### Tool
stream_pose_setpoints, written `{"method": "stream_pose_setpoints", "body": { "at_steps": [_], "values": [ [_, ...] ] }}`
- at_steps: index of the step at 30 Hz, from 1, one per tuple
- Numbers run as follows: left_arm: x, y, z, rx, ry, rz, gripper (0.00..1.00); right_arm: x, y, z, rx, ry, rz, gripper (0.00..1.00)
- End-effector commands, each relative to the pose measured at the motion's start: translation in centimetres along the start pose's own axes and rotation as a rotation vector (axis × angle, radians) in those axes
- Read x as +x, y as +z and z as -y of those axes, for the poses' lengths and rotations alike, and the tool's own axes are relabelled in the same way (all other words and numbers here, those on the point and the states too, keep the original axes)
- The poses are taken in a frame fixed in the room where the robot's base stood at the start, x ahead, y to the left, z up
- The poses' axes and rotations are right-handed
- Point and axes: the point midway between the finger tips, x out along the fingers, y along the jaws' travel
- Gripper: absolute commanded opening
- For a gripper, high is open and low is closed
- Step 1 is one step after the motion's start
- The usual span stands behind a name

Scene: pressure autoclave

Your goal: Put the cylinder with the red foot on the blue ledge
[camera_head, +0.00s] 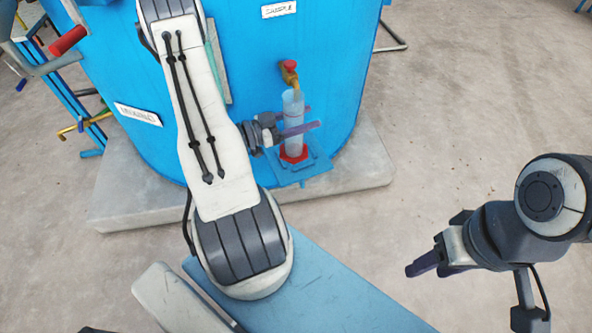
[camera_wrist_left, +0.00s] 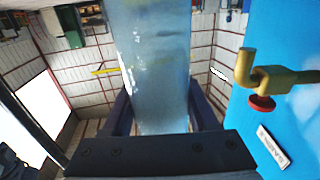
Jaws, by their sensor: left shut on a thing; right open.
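A clear, pale blue cylinder (camera_head: 293,122) with a red foot (camera_head: 293,154) stands upright at the front of the big blue tank. The red foot is over the small blue ledge (camera_head: 316,171); I cannot tell whether it touches the ledge. My left gripper (camera_head: 300,127) is shut on the cylinder around its middle. In the left wrist view the cylinder (camera_wrist_left: 156,65) rises between the two dark fingers (camera_wrist_left: 160,118); its foot is hidden there. My right gripper (camera_head: 424,264) is open and empty, away to the right above the floor.
A yellow tap with a red knob (camera_head: 289,66) is just above the cylinder's top; it also shows in the left wrist view (camera_wrist_left: 262,80). The blue tank (camera_head: 335,60) stands on a concrete plinth (camera_head: 365,165). The floor to the right is clear.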

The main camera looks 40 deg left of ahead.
Motion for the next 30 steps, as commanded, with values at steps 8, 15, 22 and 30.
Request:
{"method": "stream_pose_setpoints", "body": {
  "at_steps": [8,15,22,30],
  "values": [
    [-5.5,7.5,3.1,0.003,-0.194,-0.001,0.00,11.0,0.6,-0.8,0.000,0.000,0.000,0.50],
    [-9.5,11.4,4.4,0.002,-0.330,-0.003,0.00,17.3,0.9,-1.2,0.000,0.000,0.000,0.50],
    [-11.3,12.6,4.8,0.002,-0.393,-0.004,0.00,19.5,1.0,-1.4,0.000,0.000,0.000,0.50],
    [-6.9,12.7,6.5,0.004,-0.387,-0.004,0.00,20.8,1.1,-1.5,0.000,0.000,0.000,0.50]
  ]
}}
